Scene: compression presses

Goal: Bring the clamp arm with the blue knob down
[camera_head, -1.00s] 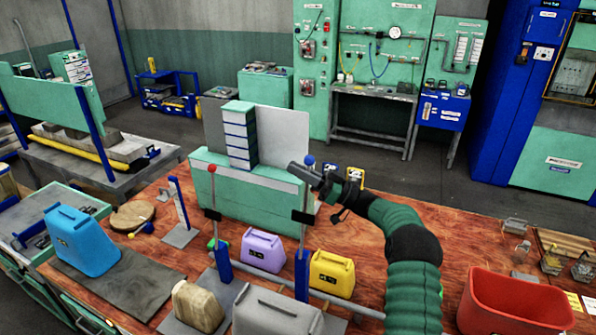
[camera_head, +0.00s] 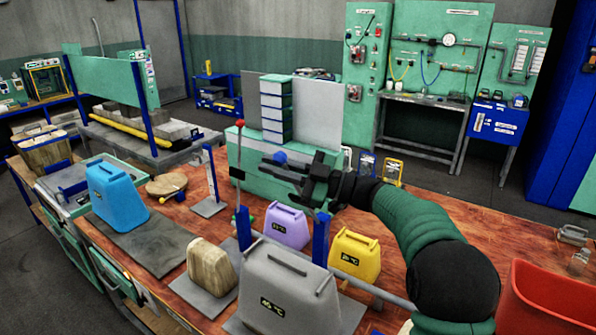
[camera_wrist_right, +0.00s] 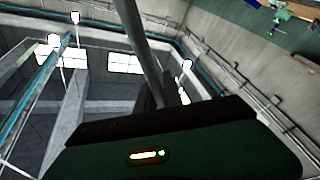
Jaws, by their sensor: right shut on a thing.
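The blue knob (camera_head: 280,157) is seen at the right gripper's fingers in the head view. Its clamp arm leans left from the blue post (camera_head: 320,238); most of its rod is hidden behind the gripper. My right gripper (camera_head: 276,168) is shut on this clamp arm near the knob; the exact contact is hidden. The wrist view shows a grey rod (camera_wrist_right: 138,45) rising beyond the dark gripper body. The other clamp arm, with a red knob (camera_head: 239,124), stands upright on its own blue post (camera_head: 243,228). My left gripper is not in view.
A grey container (camera_head: 285,285), a yellow one (camera_head: 354,255) and a purple one (camera_head: 287,226) stand near the posts. A beige block (camera_head: 210,268) and blue container (camera_head: 115,193) are left. A green housing with stacked drawers stands behind. A red bin (camera_head: 550,300) is right.

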